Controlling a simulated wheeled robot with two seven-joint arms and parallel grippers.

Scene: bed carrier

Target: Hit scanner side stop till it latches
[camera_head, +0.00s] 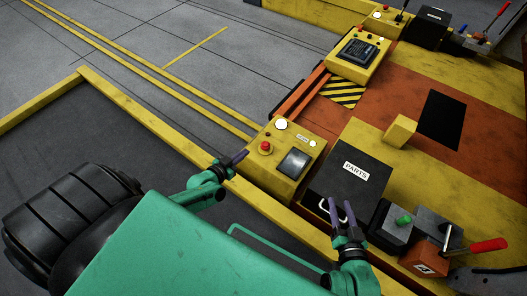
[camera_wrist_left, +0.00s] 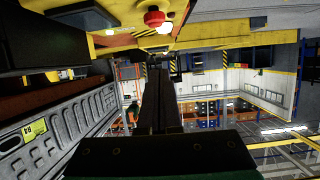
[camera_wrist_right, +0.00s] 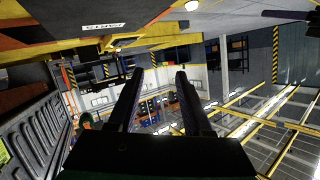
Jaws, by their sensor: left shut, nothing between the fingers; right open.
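My left gripper (camera_head: 238,157) is shut and empty, just left of this box and apart from the button. In the left wrist view the red button (camera_wrist_left: 154,19) shows at the top, beyond the shut fingers (camera_wrist_left: 158,78). My right gripper (camera_head: 342,212) is open and empty by the handle of the black PARTS box (camera_head: 345,172). I cannot tell whether the button is latched.
A second yellow panel (camera_head: 357,52) with a screen and small buttons stands farther back. Clamps with a green knob (camera_head: 404,220) and a red handle (camera_head: 488,245) lie right of my right gripper. A yellow rail (camera_head: 160,123) runs along the left; grey floor beyond is open.

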